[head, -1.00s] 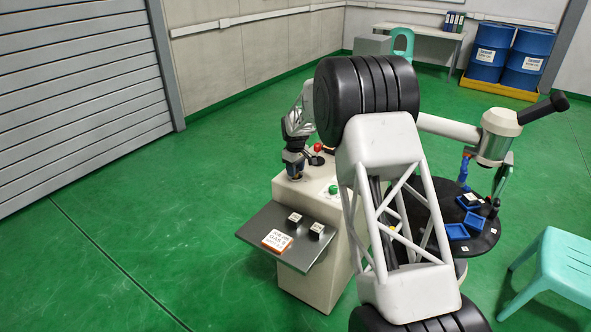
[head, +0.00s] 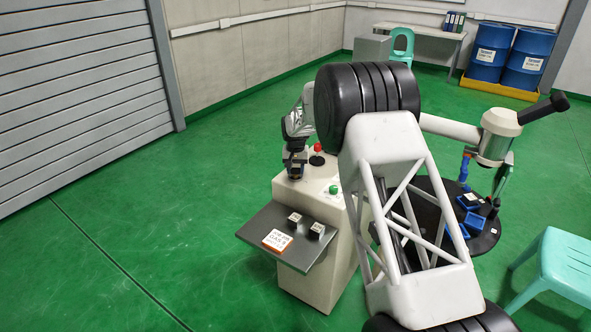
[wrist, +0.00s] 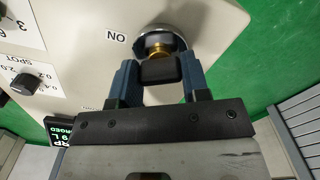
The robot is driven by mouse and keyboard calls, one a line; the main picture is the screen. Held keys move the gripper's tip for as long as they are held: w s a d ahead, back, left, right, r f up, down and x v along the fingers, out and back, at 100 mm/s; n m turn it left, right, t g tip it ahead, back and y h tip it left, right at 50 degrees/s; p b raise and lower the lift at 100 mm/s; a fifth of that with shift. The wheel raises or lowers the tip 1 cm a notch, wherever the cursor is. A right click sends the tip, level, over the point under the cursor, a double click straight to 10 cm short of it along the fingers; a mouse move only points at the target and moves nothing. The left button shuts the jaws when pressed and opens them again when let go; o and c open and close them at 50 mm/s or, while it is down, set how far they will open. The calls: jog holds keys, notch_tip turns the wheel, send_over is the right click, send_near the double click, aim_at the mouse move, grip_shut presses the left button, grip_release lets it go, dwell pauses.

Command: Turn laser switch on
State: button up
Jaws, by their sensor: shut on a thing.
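The laser switch (wrist: 160,70) has a black key-like grip, a brass neck and a silver collar. It sits on the pale panel (wrist: 95,25) in the wrist view, beside an "ON" label (wrist: 117,37) that reads upside down. My gripper (wrist: 160,74) has its two blue fingers on either side of the black grip and is shut on it. In the head view my gripper (head: 295,174) is down at the top of the pale cabinet (head: 330,240), at its left rear. The switch is hidden there.
A red mushroom button (head: 318,148) and a green button (head: 334,190) stand on the cabinet near my gripper. A dark shelf (head: 262,222) juts from its front. A round black table (head: 485,243) with blue trays is to the right. A "SPOT" dial (wrist: 22,83) is on the panel.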

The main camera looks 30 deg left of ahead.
jog(key=m, duration=0.6)
jog(key=shift+r, duration=0.1)
dwell(0.3)
jog(key=o, duration=0.9)
jog(key=shift+r, duration=3.85)
